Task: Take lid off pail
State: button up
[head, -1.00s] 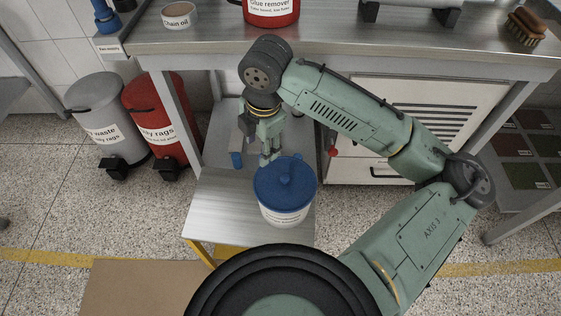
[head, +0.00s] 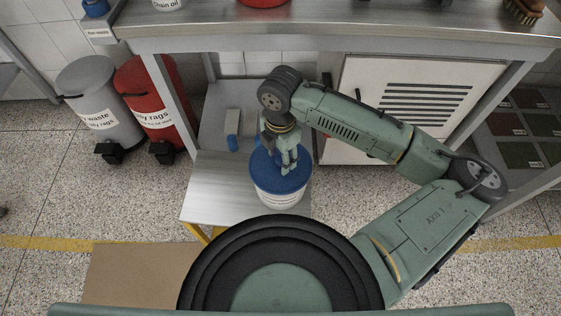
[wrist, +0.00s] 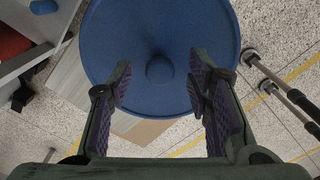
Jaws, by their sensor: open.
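The white pail (head: 282,196) stands on a low metal stand, with a round blue lid (head: 262,165) on top. In the wrist view the lid (wrist: 160,100) fills the upper middle, with a round raised knob (wrist: 159,70) at its centre. My gripper (head: 287,170) points down over the lid in the head view and hides part of it, including the knob. In the wrist view my gripper (wrist: 160,85) is open, with one finger on each side of the knob and clear space between finger pads and knob. I cannot tell its exact height above the lid.
The low metal stand (head: 210,200) has bare room left of the pail. The workbench (head: 330,42) edge overhangs behind my arm. A grey bin (head: 92,100) and a red bin (head: 150,95) stand at left.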

jog(key=shift+f, duration=0.25)
jog(key=shift+c, duration=0.4)
grip_shut()
